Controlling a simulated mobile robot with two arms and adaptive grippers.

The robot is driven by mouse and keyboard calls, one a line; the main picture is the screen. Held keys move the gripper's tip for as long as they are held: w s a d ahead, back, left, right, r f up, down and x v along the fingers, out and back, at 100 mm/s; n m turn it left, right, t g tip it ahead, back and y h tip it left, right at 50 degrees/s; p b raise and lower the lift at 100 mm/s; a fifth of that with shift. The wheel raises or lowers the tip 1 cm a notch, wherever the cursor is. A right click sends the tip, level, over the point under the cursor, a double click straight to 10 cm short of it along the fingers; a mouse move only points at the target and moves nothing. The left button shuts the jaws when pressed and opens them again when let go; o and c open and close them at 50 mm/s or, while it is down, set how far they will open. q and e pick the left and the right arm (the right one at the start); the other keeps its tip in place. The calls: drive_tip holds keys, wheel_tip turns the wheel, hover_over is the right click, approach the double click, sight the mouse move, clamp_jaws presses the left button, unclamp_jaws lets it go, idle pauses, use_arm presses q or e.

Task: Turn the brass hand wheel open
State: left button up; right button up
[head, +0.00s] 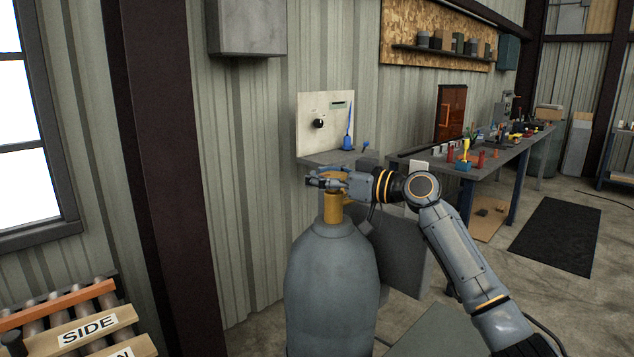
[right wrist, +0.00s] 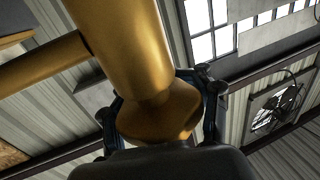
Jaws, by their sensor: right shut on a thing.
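A grey gas cylinder (head: 331,275) stands upright with a brass valve body (head: 333,208) on its top. My right gripper (head: 325,181) is at the top of this valve, reaching in from the right. In the right wrist view the brass hand wheel (right wrist: 160,118) is a flared piece at the end of the thick brass valve body (right wrist: 125,45). My right gripper's fingers (right wrist: 160,105) lie on both sides of it, shut on it. In the head view the gripper hides most of the wheel. How far the wheel is turned cannot be told. My left gripper is not in view.
A pale panel (head: 325,122) with a black knob is on the wall behind the cylinder, above a small grey shelf (head: 335,158). A long workbench (head: 480,165) with several items stands to the right. A rack with signs (head: 85,328) is at the lower left.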

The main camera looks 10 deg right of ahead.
drive_tip(key=shift+f, duration=0.3)
drive_tip(key=o, duration=0.9)
drive_tip(key=shift+c, duration=0.2)
drive_tip(key=o, duration=0.4)
drive_tip(key=shift+s+d+r, duration=0.1)
drive_tip(key=shift+r, duration=0.1)
drive_tip(key=v, duration=1.2)
